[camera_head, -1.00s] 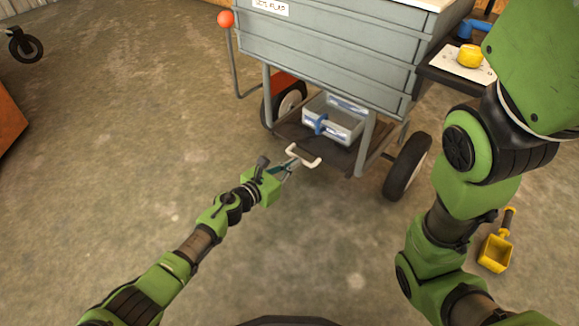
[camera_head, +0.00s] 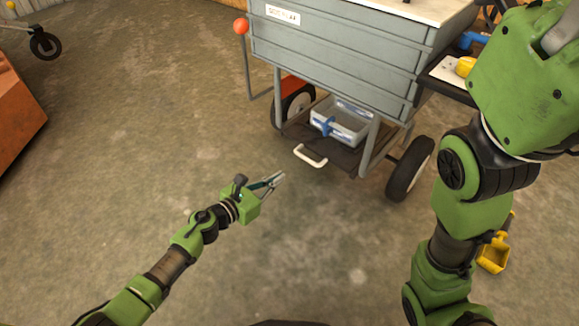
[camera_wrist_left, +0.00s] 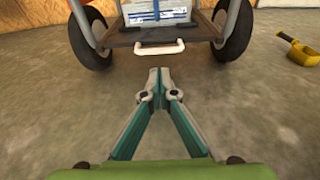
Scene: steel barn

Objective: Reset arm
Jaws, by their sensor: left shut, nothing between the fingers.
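My left gripper (camera_head: 277,179) is shut and empty, held over the bare floor in front of the grey cart (camera_head: 330,55). It also shows in the left wrist view (camera_wrist_left: 160,75), its fingertips together below the white handle (camera_wrist_left: 160,47) of the cart's lower shelf, with a gap between them. That handle also shows in the head view (camera_head: 311,157), up and right of the fingertips. My right arm (camera_head: 470,190) stands at the right side of the head view; its gripper is not visible.
A grey bin with a blue part (camera_head: 342,122) sits on the cart's lower shelf. A black wheel (camera_head: 409,168) stands at the cart's right. A yellow scoop (camera_head: 494,254) lies on the floor, partly behind my right arm. An orange object (camera_head: 18,110) is at the left. The floor left of the cart is clear.

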